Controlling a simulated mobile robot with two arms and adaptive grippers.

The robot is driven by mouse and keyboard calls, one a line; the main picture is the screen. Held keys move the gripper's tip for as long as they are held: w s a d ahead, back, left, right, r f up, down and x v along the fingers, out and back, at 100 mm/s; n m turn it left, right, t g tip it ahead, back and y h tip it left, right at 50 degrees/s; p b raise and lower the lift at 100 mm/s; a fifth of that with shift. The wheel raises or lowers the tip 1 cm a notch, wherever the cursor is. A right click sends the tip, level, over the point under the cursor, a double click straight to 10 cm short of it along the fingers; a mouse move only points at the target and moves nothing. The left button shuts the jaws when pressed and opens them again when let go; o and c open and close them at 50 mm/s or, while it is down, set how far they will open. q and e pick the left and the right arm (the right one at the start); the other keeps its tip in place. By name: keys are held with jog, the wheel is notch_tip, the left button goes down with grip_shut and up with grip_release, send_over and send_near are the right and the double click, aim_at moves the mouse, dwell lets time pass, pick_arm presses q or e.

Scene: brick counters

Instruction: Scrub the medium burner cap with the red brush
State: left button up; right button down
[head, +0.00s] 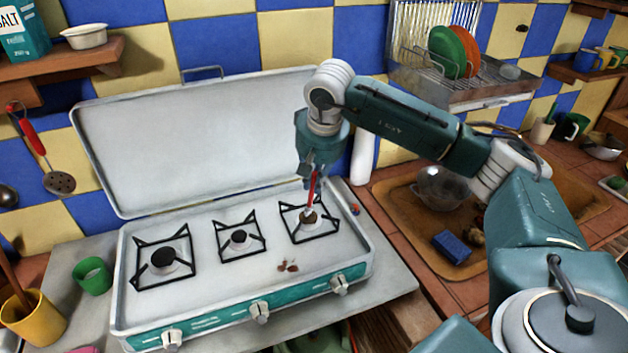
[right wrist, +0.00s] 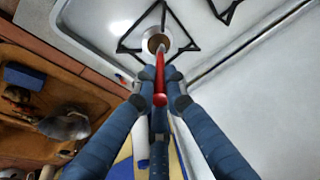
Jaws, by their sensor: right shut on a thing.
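A white and green camp stove (head: 250,278) with an open lid carries three burners. The left cap (head: 163,257) is black and looks widest; the middle cap (head: 239,236) is black and smaller. The right cap (head: 309,219) is brownish; it also shows in the right wrist view (right wrist: 157,42). I cannot tell for sure which is the medium one. My right gripper (head: 313,172) is shut on the red brush (head: 313,187), held nearly upright above the right burner. The brush's head is at the right cap, seemingly touching it. In the right wrist view its red handle (right wrist: 160,85) sits between the fingers. My left gripper is out of view.
Black pan supports (head: 290,232) surround each burner. Brown crumbs (head: 288,266) lie on the stove's front. A sink (head: 405,225) with a blue sponge (head: 452,246) and metal bowl (head: 440,188) is at right. A green cup (head: 92,276) and yellow pot (head: 35,322) stand at left.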

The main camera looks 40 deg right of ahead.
jog(key=shift+a, duration=0.15)
jog(key=shift+w+a, duration=0.1)
jog(key=shift+a, duration=0.15)
jog(key=shift+d, duration=0.1)
jog(key=shift+s+d, duration=0.25)
jog(key=shift+d, duration=0.4)
jog(key=shift+a, duration=0.15)
